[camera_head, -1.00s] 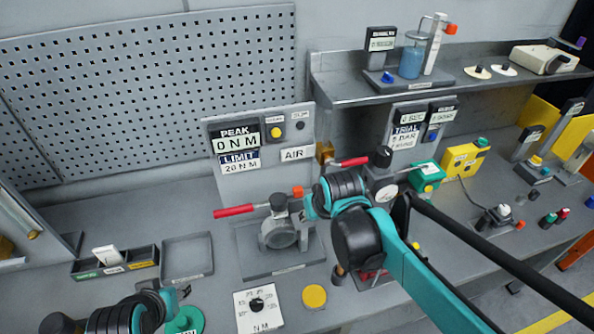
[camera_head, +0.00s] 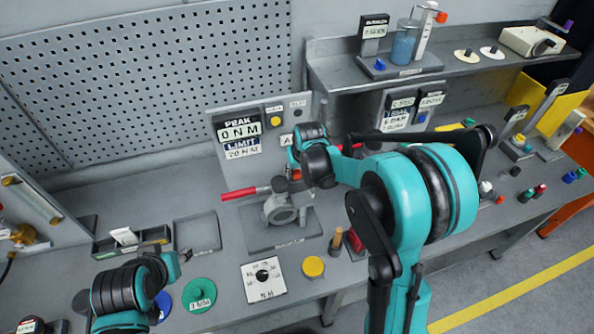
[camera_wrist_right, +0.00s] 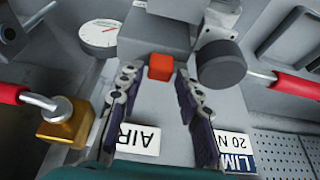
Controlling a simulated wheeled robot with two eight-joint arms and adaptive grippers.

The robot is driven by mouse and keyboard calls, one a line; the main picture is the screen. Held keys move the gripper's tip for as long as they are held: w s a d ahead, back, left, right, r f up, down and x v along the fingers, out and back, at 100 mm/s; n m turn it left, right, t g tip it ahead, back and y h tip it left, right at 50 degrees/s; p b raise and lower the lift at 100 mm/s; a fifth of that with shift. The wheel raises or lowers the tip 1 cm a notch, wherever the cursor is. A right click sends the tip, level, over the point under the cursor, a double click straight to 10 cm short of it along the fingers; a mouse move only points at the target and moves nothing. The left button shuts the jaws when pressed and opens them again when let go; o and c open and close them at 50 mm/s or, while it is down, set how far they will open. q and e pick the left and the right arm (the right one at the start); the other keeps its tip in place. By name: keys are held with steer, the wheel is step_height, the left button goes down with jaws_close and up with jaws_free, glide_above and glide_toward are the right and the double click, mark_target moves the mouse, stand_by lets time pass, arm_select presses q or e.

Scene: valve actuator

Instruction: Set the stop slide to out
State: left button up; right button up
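An orange-red block (camera_wrist_right: 160,66), which I take to be the stop slide, sticks out of a grey housing in the right wrist view. It also shows small in the head view (camera_head: 296,174), above the grey valve body (camera_head: 280,210) with its red lever (camera_head: 239,194). My right gripper (camera_wrist_right: 161,90) is open, with one finger on each side of the block's line; contact cannot be told. In the head view my right gripper (camera_head: 297,158) hangs over the valve. My left gripper (camera_head: 184,257) is low at the left, near the small trays; its fingers are unclear.
A display panel (camera_head: 221,165) stands behind the valve. A round dark knob (camera_wrist_right: 221,64) and a brass valve (camera_wrist_right: 66,124) with a red handle flank the right fingers.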

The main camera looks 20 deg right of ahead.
steer(key=shift+w+f, duration=0.1)
steer(key=shift+f, duration=0.35)
jaws_close()
steer(key=shift+d+b, duration=0.45)
steer(key=shift+d, duration=1.05)
jaws_free()
steer(key=shift+a, duration=0.1)
